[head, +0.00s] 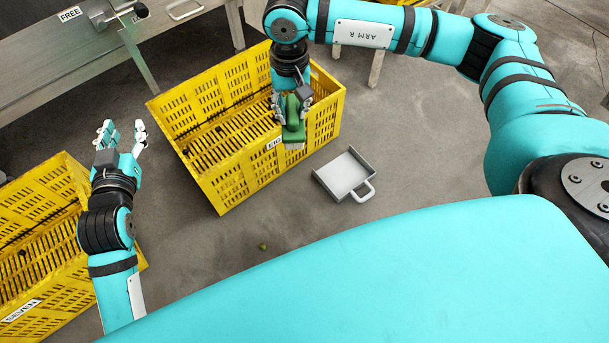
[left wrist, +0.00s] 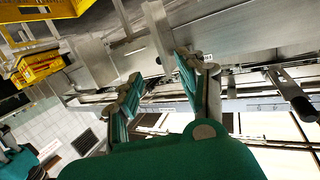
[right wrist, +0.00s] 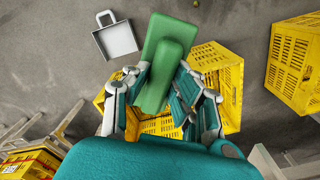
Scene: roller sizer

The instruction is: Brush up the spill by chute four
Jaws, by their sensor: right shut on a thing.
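A green brush (head: 293,118) is in my right gripper (head: 291,97), which is shut on it above the near side of the middle yellow crate. The brush (right wrist: 163,60) also shows between the fingers in the right wrist view. A grey dustpan (head: 344,176) lies on the floor right of that crate, apart from both grippers. One small green round fruit (head: 262,247) lies on the floor in front of the crate. My left gripper (head: 121,137) is open and empty, raised between the two crates. No chute marked four can be read.
The middle yellow crate (head: 222,187) has a partly hidden label. A yellow crate (head: 62,215) labelled SEVEN stands at left. A metal machine (head: 40,55) with a FREE sign is at the back left. Bare floor surrounds the dustpan.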

